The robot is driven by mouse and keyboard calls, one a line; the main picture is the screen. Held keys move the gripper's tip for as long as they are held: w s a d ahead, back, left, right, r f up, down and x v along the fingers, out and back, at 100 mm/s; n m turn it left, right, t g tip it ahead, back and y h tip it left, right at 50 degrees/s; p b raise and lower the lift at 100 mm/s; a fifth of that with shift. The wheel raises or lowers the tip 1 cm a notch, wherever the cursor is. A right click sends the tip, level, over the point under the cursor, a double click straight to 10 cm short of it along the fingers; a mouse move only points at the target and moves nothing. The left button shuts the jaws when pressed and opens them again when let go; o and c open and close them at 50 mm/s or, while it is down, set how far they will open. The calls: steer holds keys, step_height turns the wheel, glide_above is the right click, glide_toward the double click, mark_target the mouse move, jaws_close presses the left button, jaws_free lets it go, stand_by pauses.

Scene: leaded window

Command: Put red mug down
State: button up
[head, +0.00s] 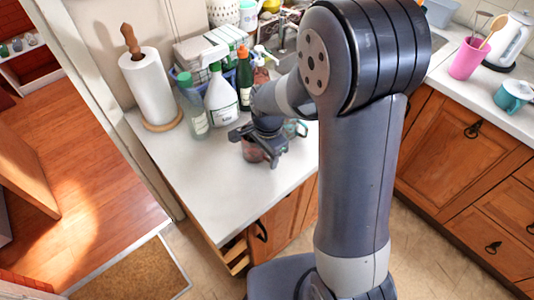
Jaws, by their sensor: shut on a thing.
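My gripper (264,150) is at the end of my arm, low over the white counter (200,175) left of my arm. It is shut on a reddish mug (252,154), which shows only in part below the jaws. The gripper hides most of the mug. I cannot tell whether the mug's base touches the counter.
Just behind the gripper stand a white spray bottle (221,103), a green bottle (193,108) and a dark bottle (244,78). A paper towel roll (150,88) stands at the back left. The counter's front left is clear up to its edge.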

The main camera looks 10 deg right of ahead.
steer(key=o, duration=1.4)
steer(key=shift+f, duration=0.1)
step_height(320, 180, up, 12)
steer(key=shift+s+r, duration=0.1)
steer(key=shift+r, duration=0.1)
step_height(320, 180, down, 12)
steer(key=shift+f, duration=0.15)
steer(key=shift+r, duration=1.1)
